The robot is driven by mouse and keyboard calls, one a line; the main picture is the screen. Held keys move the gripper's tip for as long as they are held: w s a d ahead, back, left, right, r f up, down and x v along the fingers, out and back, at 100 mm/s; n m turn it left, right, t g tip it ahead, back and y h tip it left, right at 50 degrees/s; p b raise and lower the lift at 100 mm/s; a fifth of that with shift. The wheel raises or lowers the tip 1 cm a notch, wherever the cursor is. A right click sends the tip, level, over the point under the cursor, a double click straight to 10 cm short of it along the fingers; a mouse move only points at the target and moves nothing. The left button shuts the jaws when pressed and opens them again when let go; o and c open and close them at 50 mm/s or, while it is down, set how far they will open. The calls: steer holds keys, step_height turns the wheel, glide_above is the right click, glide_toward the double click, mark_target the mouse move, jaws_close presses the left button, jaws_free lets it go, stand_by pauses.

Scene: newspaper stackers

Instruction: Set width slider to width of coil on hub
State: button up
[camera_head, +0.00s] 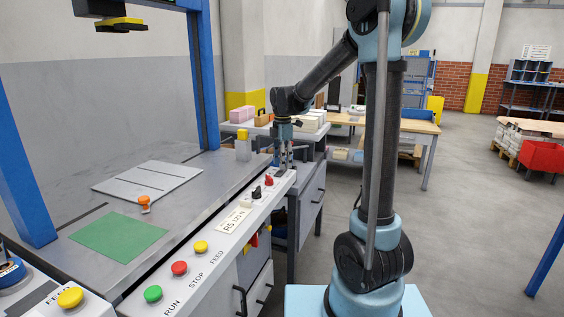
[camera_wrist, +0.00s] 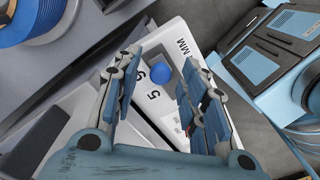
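My gripper (camera_head: 284,160) is above the far end of the white control panel in the head view. In the wrist view my gripper (camera_wrist: 162,62) is open, its fingers on either side of a round blue knob (camera_wrist: 161,70), with gaps visible on both sides. The knob is on a white scale plate (camera_wrist: 173,45) marked "MM" with digits; it looks like the width slider, but its exact reading is unclear. A blue coil (camera_wrist: 40,22) is partly in view at the upper left of the wrist view. In the head view the knob is hidden by my gripper.
The panel carries a red button (camera_head: 179,268), a green button (camera_head: 153,293), yellow buttons, and red and black knobs (camera_head: 256,193). A blue post (camera_head: 24,165) stands at left.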

steer(key=shift+c, duration=0.3)
jaws_close()
steer(key=shift+s+a, duration=0.25)
steer(key=shift+s, duration=0.4)
steer(key=shift+s+a, duration=0.25)
steer(key=shift+s, duration=0.35)
steer(key=shift+s+a, duration=0.25)
steer(key=shift+s, duration=0.4)
steer(key=shift+o, duration=0.3)
jaws_free()
steer(key=shift+r, duration=0.15)
step_height(320, 180, up, 12)
